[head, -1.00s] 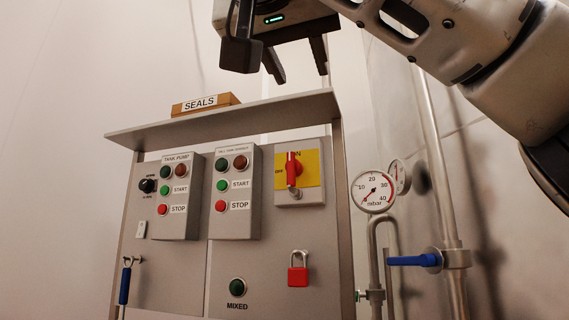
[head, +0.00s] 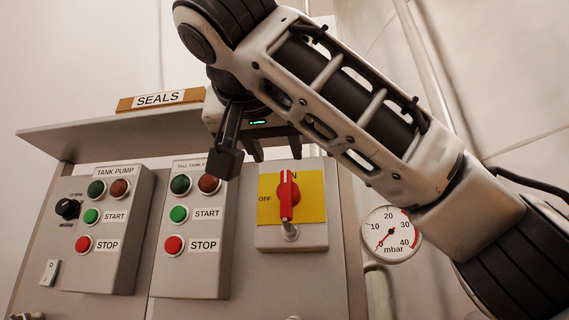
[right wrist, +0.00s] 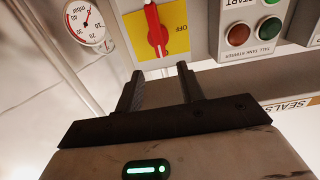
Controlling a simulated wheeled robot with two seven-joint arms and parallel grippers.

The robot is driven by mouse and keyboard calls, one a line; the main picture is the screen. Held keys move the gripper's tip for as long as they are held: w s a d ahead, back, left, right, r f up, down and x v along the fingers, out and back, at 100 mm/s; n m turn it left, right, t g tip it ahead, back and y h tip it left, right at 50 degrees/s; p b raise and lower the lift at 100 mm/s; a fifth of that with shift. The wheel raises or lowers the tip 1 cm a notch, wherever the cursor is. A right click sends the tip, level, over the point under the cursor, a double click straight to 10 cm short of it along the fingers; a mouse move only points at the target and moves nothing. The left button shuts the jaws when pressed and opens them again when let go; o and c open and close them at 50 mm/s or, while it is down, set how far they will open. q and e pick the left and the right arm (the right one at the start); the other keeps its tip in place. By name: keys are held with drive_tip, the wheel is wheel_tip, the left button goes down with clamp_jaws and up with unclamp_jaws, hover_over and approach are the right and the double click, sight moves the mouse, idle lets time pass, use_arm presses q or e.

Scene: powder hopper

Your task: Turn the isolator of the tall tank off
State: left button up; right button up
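The isolator (head: 285,199) is a red rotary handle on a yellow plate, on a grey box at the panel's upper right. Its handle stands vertical, towards the partly hidden "ON" mark; "OFF" is on its left. A small metal piece (head: 290,232) sits just below the handle. My right gripper (head: 275,150) is above the isolator, apart from it, with its fingers open and empty. In the right wrist view the isolator (right wrist: 155,30) shows upside down, beyond the open fingertips of my right gripper (right wrist: 160,71). My left gripper is not in view.
A "TALL TANK" button box (head: 193,272) stands left of the isolator, and a "TANK PUMP" box (head: 105,270) further left. A shelf (head: 90,136) with a "SEALS" box (head: 160,99) juts out above. A pressure gauge (head: 388,235) is at the right.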

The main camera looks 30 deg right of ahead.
sight(285, 175)
drive_tip(key=p+x, duration=0.1)
drive_tip(key=x, duration=0.1)
drive_tip(key=p+x, duration=0.4)
drive_tip(key=x, duration=0.1)
drive_tip(key=shift+r, duration=0.3)
drive_tip(key=shift+x, duration=0.95)
drive_tip(key=shift+w+d+f+p, duration=0.3)
drive_tip(key=shift+w+d+p, duration=0.05)
drive_tip(key=shift+w, duration=0.05)
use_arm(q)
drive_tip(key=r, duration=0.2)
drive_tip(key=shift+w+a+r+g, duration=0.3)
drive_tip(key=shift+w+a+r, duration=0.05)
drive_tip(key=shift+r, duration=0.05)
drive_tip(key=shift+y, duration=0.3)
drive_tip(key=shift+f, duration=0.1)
use_arm(e)
drive_tip(key=c, duration=0.7)
